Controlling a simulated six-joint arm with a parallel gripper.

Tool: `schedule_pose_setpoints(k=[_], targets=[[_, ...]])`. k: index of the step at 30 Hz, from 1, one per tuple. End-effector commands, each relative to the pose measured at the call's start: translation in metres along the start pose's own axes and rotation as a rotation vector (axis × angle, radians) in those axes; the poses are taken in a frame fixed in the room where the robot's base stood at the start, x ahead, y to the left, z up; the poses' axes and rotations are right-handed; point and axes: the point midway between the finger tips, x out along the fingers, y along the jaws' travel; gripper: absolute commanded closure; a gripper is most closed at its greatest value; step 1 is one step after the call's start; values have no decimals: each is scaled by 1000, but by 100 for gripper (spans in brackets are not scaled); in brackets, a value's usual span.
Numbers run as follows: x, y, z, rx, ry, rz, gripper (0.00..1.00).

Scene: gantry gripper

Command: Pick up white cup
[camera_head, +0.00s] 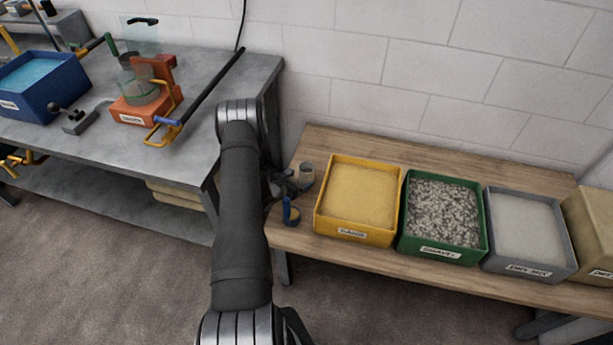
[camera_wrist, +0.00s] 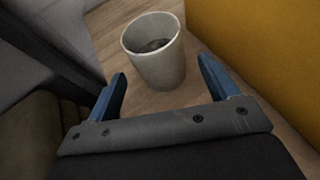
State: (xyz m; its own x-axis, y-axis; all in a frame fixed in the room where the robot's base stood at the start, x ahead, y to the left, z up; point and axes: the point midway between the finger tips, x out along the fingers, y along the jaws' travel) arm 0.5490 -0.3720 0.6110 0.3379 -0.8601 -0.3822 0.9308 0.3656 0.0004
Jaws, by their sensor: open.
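The white cup (camera_wrist: 158,66) stands upright on the wooden table, with something dark inside it. I cannot tell how far the fingertips reach along the cup. In the head view my gripper (camera_head: 288,190) is partly hidden behind my arm.
The yellow sand bin (camera_head: 327,217) stands close to the right of the cup. A green gravel bin (camera_head: 425,249) and a grey dry-mix bin (camera_head: 520,267) follow along the wooden table (camera_head: 400,262). A grey workbench (camera_head: 200,72) with tools stands at the left, and a wall is behind.

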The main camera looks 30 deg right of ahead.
Motion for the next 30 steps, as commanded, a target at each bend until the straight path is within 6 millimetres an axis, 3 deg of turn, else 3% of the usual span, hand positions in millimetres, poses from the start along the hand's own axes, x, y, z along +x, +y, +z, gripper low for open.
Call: schedule_pose_setpoints(k=[13,22,27,30], targets=[[50,0,-2,1,0,-1,21],[55,0,-2,0,1,0,21],[54,0,-2,0,1,-1,54],[54,0,-2,0,1,0,69]])
